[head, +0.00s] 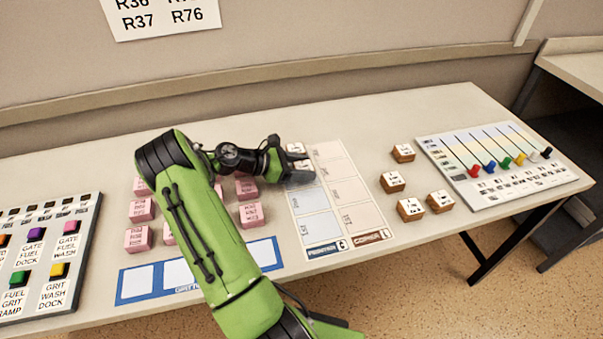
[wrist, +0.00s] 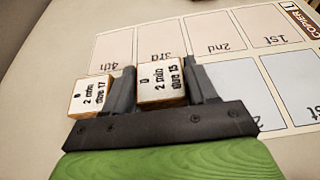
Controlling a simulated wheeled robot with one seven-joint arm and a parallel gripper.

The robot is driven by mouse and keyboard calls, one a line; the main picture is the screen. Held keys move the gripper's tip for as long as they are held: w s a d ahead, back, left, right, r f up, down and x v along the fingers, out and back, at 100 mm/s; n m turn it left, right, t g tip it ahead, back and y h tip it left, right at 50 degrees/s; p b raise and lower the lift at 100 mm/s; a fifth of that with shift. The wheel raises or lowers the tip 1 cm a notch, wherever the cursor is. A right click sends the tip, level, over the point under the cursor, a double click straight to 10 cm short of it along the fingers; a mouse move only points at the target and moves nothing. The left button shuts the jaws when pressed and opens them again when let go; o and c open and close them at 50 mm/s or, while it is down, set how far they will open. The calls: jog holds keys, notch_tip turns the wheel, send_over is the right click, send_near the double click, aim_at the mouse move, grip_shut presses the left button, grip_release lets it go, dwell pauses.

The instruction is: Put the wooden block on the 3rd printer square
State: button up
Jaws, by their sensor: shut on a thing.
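My gripper (wrist: 165,95) is shut on a wooden block with a white top reading "2 min due 15" (wrist: 161,80). In the head view, my gripper (head: 297,164) is over the far part of the printer column (head: 318,228). The held block appears at the 3rd printer square, beside the copier's "3rd" square (wrist: 170,48); the block and fingers hide that printer square. I cannot tell whether the block touches the sheet. Another wooden block, "2 min due 17" (wrist: 91,96), sits outside the left finger, around the 4th square.
Several wooden blocks (head: 410,208) stand right of the copier column (head: 362,216), near a slider board (head: 505,160). Pink blocks (head: 138,238) and a blue-bordered strip (head: 137,284) lie left, partly behind my arm. A button panel (head: 40,260) is at far left.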

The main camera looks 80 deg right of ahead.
jog(key=shift+f, duration=0.45)
jog(key=o, duration=1)
jog(key=shift+o, duration=0.2)
